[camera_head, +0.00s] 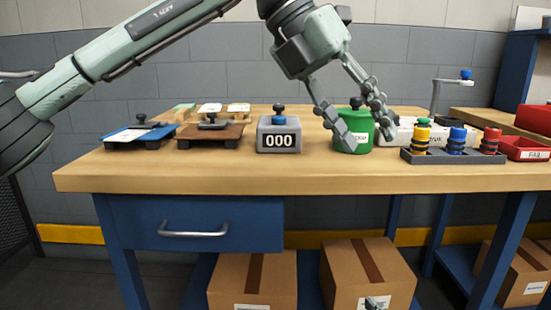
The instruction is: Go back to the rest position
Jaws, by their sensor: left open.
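My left gripper (367,136) comes down from the top of the head view, its arm reaching in from the left. Its two fingers are spread apart, in front of and to either side of a green canister (353,145) with a dark knob on its lid. I cannot tell whether the fingers touch it. The canister stands upright on the wooden workbench (200,178). A small grey part at the bottom edge, in front of a cardboard box, may be the tip of my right gripper (372,304); its jaws cannot be made out.
A grey block marked 000 (279,135) stands left of the canister. Two knobbed plates, blue (128,137) and brown (190,136), lie farther left. A dark rack (435,158) with yellow, blue and red stampers stands right, beside a red FAIL tray (532,154). The bench's front strip is clear.

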